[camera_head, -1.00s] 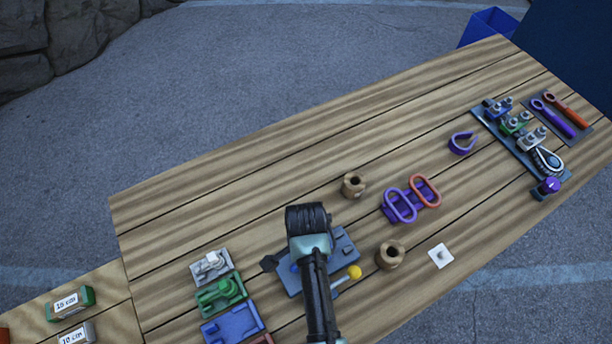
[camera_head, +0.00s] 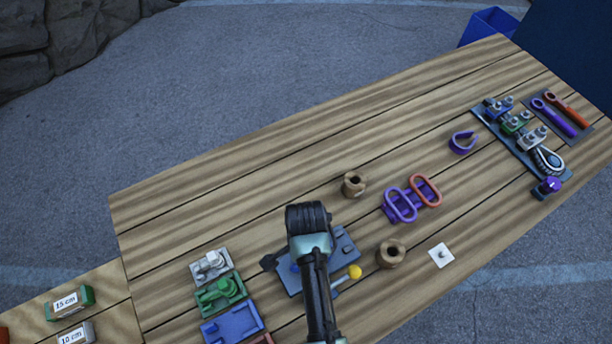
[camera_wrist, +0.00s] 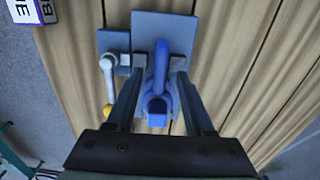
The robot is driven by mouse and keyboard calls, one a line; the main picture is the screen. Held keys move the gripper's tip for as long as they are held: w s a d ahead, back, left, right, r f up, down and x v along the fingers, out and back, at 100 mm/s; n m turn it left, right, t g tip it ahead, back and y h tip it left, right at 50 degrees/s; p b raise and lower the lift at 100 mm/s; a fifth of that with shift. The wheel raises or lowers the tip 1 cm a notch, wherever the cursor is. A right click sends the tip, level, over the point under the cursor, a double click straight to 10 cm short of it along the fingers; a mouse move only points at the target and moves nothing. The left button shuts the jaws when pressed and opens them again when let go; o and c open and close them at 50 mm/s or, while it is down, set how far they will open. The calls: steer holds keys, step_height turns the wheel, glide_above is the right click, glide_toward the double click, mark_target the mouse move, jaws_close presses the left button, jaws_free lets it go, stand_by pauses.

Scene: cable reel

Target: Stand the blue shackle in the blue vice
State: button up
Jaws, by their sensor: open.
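The blue vice (camera_wrist: 185,30) is a blue-grey plate with a white lever ending in a yellow knob. In the head view the vice (camera_head: 346,247) lies partly hidden under my arm. The blue shackle (camera_wrist: 159,82) is in the wrist view, over the middle of the vice plate, its rounded end toward the camera; it appears to stand there. My gripper (camera_wrist: 159,72) is open, with one finger on each side of the shackle. Whether the fingers touch it, and how its lower end sits in the vice, I cannot tell.
Green (camera_head: 220,292) and blue (camera_head: 232,324) fixtures lie left of the vice. Brown spools (camera_head: 391,254) and (camera_head: 354,184), purple and orange loops (camera_head: 425,190) and a white square (camera_head: 441,256) lie to its right.

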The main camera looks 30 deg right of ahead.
step_height(320, 180, up, 13)
steer(key=shift+f, duration=0.2)
stand_by(0.3)
